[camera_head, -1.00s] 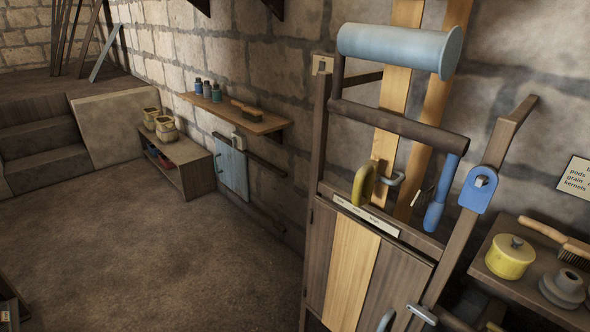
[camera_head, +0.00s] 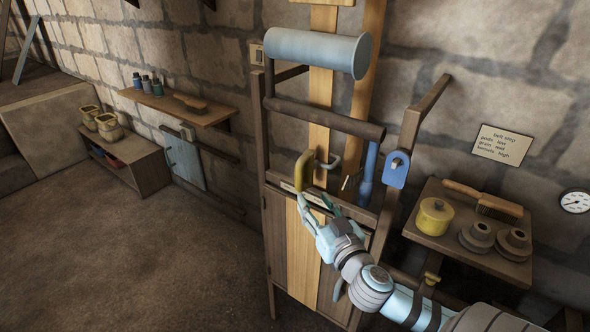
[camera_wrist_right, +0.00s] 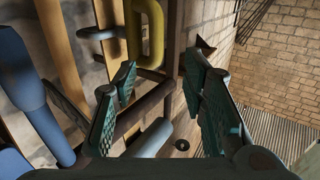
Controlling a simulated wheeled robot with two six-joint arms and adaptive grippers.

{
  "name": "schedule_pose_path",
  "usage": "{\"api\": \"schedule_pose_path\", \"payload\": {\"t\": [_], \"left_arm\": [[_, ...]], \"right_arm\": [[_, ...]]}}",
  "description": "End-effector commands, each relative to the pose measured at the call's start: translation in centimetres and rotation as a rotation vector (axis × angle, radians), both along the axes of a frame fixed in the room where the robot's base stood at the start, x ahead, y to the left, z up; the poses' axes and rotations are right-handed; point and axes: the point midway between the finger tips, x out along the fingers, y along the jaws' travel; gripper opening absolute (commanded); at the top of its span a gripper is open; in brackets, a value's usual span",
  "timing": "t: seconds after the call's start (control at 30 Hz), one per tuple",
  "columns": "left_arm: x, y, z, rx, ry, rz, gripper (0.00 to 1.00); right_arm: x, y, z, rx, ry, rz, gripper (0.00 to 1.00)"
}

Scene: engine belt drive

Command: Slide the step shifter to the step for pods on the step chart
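The step chart (camera_head: 503,145) hangs on the wall at the right in the head view; its line for pods appears to read "low". A yellow loop handle (camera_head: 302,171), which looks like the step shifter, stands at the top of the wooden cabinet, left of a grey hook (camera_head: 328,162). My right gripper (camera_head: 316,203) is open and empty just below and in front of the loop. In the right wrist view, the open fingers (camera_wrist_right: 160,78) point toward the yellow loop (camera_wrist_right: 149,35), which appears beyond the tips. My left gripper is not in view.
A pale blue roller (camera_head: 317,50) and a dark bar (camera_head: 325,118) cross above the loop. A blue handle (camera_head: 368,172) and a blue bracket (camera_head: 397,169) stand to its right. A side shelf (camera_head: 462,245) holds a yellow pot (camera_head: 434,217) and a brush (camera_head: 483,197).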

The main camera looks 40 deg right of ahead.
Motion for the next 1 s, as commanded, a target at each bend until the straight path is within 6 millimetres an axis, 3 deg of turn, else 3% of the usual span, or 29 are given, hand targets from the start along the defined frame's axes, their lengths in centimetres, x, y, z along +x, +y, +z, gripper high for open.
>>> {"api": "schedule_pose_path", "payload": {"t": [0.3,0.5,0.83,0.87,1.0], "left_arm": [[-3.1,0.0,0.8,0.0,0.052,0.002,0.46],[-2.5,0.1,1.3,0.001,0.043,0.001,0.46],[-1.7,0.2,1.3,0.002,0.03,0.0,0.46],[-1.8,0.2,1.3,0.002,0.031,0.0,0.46],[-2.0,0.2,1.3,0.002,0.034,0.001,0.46]], "right_arm": [[8.3,-2.5,-0.1,0.005,0.002,-0.002,0.39],[11.6,-3.5,-0.3,0.001,0.004,0.001,0.39],[12.4,-3.7,-0.5,0.0,0.006,0.003,0.39],[12.4,-3.7,-0.5,0.0,0.006,0.003,0.37],[12.4,-3.7,-0.5,0.0,0.006,0.003,0.15]]}}
